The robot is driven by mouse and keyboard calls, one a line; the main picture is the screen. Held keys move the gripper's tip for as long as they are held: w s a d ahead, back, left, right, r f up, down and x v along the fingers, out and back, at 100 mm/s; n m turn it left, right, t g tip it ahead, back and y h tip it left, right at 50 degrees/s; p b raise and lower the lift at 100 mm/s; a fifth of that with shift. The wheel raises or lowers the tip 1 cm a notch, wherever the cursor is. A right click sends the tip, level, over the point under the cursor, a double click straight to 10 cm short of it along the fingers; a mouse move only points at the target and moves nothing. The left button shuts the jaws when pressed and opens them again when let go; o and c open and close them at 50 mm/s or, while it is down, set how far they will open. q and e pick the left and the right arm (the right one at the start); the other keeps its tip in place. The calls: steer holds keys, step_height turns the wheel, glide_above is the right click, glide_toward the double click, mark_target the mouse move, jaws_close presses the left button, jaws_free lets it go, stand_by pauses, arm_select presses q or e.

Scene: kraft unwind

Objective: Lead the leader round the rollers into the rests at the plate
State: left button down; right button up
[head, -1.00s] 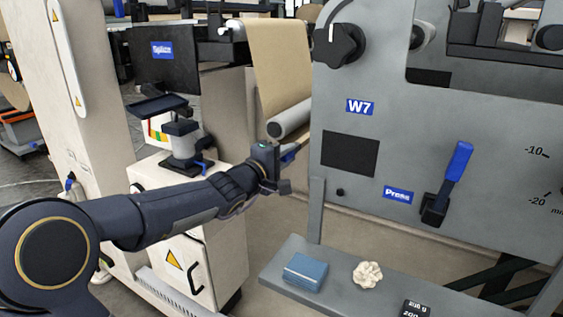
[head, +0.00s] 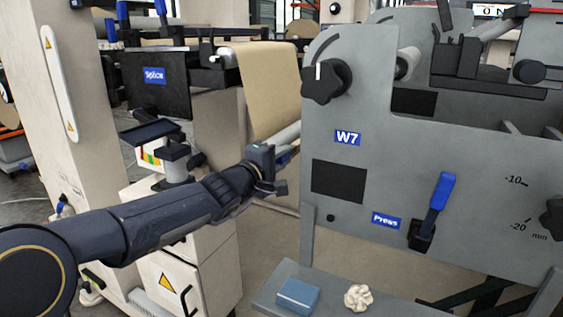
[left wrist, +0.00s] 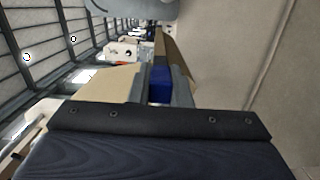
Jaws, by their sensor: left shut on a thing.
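The tan kraft leader (head: 262,85) hangs from the splice unit down to a grey roller (head: 288,134) beside the W7 panel. My left gripper (head: 280,160) is just below this roller, close to the panel's left edge. In the left wrist view its fingers are shut on a blue piece (left wrist: 160,86), which seems to be the leader's end; a tan sheet (left wrist: 105,88) shows beside it. A black plate (head: 150,98) with a Splice label stands at upper left. I cannot make out the rests. My right gripper is not in view.
The grey W7 panel (head: 350,220) stands right of the gripper, with a black knob (head: 326,80) and a blue Press lever (head: 438,195). A shelf (head: 335,308) below holds a blue block (head: 298,297) and a crumpled pale lump (head: 358,297). A white cabinet (head: 205,265) stands at left.

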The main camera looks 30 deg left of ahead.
arm_select(q)
step_height(320, 180, up, 34)
steer(key=p, duration=2.7)
steer(key=shift+f, duration=0.15)
steer(key=r+p, duration=0.2)
steer(key=d+r+p, duration=0.1)
steer(key=r+p, duration=0.1)
steer(key=r, duration=0.1)
steer(key=shift+d, duration=0.1)
